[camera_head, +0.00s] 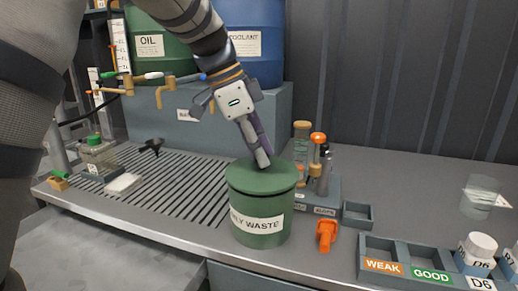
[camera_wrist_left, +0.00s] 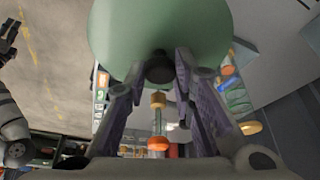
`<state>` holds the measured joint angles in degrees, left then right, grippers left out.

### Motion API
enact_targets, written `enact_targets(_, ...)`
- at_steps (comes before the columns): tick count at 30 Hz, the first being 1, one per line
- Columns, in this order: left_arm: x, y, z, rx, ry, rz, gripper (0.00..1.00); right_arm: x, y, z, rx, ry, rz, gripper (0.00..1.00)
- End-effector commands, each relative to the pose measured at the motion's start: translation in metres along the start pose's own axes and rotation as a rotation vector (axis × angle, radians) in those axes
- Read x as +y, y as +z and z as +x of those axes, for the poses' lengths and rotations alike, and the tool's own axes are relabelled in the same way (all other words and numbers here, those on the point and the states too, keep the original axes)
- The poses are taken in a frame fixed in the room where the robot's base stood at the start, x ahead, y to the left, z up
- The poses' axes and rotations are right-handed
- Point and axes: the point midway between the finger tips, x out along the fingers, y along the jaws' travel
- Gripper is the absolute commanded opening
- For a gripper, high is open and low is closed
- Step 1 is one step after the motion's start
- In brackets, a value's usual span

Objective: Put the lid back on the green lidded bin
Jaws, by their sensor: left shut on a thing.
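The green bin (camera_head: 258,218), with a label ending in "WASTE", stands upright near the front edge of the bench. Its round green lid (camera_head: 264,177) is at the bin's top, nearly level; I cannot tell whether it rests fully on the rim or sits slightly above it. My left gripper (camera_head: 262,160) reaches down onto the lid from above and is shut on its knob. In the left wrist view the dark knob (camera_wrist_left: 160,68) is between the fingers, with the lid beyond it. The fingers hide the knob in the head view.
An orange object (camera_head: 326,236) lies just right of the bin. A small rack with bottles (camera_head: 322,185) stands close behind it. Sorting trays marked WEAK and GOOD (camera_head: 405,268) are at front right. A slotted drain grate (camera_head: 178,180) lies left. Oil and coolant drums stand behind.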

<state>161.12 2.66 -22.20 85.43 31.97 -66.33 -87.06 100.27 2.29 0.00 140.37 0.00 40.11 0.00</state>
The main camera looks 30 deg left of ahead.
Motion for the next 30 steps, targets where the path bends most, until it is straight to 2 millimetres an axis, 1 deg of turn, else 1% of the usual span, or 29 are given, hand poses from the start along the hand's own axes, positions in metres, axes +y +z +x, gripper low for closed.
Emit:
enact_targets(12,-0.0003,0.0001,-0.0001,0.0,-0.001,0.0,0.0,0.0,-0.0001,-0.0001,0.0,0.0,0.0,0.4)
enact_targets(13,-0.0003,0.0001,-0.0001,0.0,-0.001,0.0,0.28,0.0,-0.0001,-0.0001,0.0,0.0,0.0,0.4)
enact_targets(14,-0.0003,0.0001,-0.0001,0.0,-0.001,0.0,0.35,0.0,-0.0001,-0.0001,0.0,0.0,0.0,0.4)
enact_targets(15,-0.0003,0.0001,-0.0001,0.0,-0.001,0.0,0.44,0.0,-0.0001,-0.0001,0.0,0.0,0.0,0.4)
enact_targets(16,-0.0003,0.0001,-0.0001,0.0,-0.001,0.0,0.47,0.0,-0.0001,-0.0001,0.0,0.0,0.0,0.4)
enact_targets(22,-0.0002,0.0001,0.0,0.0,-0.001,0.0,0.47,0.0,0.0,0.0,0.0,0.0,0.0,0.4)
enact_targets(23,-0.0002,0.0002,0.0002,0.0,0.0,0.0,0.49,0.0,0.0,0.0,0.0,0.0,0.0,0.4)
enact_targets(24,-0.0002,0.0002,0.0002,0.0,0.0,0.0,0.58,0.0,0.0,0.0,0.0,0.0,0.0,0.4)
enact_targets(25,-0.0002,0.0003,0.0002,0.0,0.0,0.0,0.65,0.0,0.0,0.0,0.0,0.0,0.0,0.4)
enact_targets(26,-0.0002,0.0003,0.0002,0.0,0.0,0.0,0.67,0.0,-0.0001,0.0,0.0,0.0,0.0,0.4)
enact_targets(30,-0.0002,0.0002,0.0002,0.0,0.0,0.0,0.67,0.0,0.0,0.0,0.0,0.0,0.0,0.4)
